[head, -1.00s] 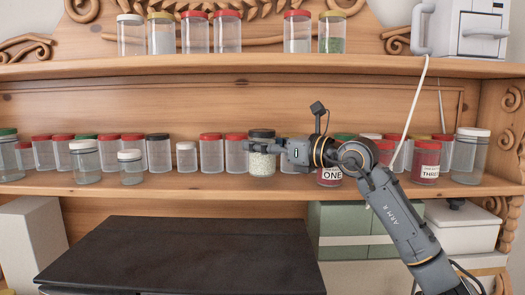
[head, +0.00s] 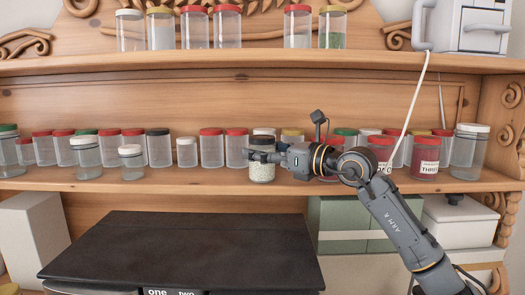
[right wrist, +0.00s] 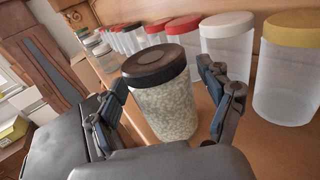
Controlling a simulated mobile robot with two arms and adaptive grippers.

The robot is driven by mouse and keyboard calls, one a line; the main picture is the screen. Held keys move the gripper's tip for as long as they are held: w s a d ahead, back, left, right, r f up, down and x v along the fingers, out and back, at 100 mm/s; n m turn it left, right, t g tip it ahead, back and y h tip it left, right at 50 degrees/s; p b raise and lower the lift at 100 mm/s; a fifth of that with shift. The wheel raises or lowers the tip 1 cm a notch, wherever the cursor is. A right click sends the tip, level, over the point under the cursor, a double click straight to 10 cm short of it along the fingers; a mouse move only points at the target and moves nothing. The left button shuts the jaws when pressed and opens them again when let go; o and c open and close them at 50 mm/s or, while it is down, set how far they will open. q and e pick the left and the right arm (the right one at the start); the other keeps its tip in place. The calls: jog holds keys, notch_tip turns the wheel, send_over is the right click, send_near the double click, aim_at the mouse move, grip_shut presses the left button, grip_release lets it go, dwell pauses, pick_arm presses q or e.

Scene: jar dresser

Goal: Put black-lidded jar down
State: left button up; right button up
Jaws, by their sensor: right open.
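The black-lidded jar (head: 262,172), clear with pale grains inside, stands upright on the middle shelf near its front edge. In the right wrist view the same jar (right wrist: 165,108) sits between the fingers of my right gripper (right wrist: 168,100). The fingers are spread, with a visible gap on the jar's right side; contact on the left side is hard to tell. In the head view my right gripper (head: 265,156) reaches in from the right and covers part of the jar just below its lid. My left gripper is in neither view.
An empty black-lidded jar (head: 158,150) stands farther left. Red-lidded jars (head: 237,150) and a white-lidded jar (right wrist: 228,45) stand close behind. A red jar labelled THREE (head: 425,157) is to the right. The upper shelf (head: 240,62) overhangs, and a dark cabinet top (head: 180,255) lies below.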

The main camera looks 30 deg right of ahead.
jog(key=shift+r, duration=0.1)
jog(key=shift+s+d, duration=0.15)
jog(key=shift+s, duration=0.05)
jog(key=b+v, duration=0.7)
jog(key=v, duration=0.4)
jog(key=shift+s, duration=0.3)
jog(key=shift+d, duration=0.1)
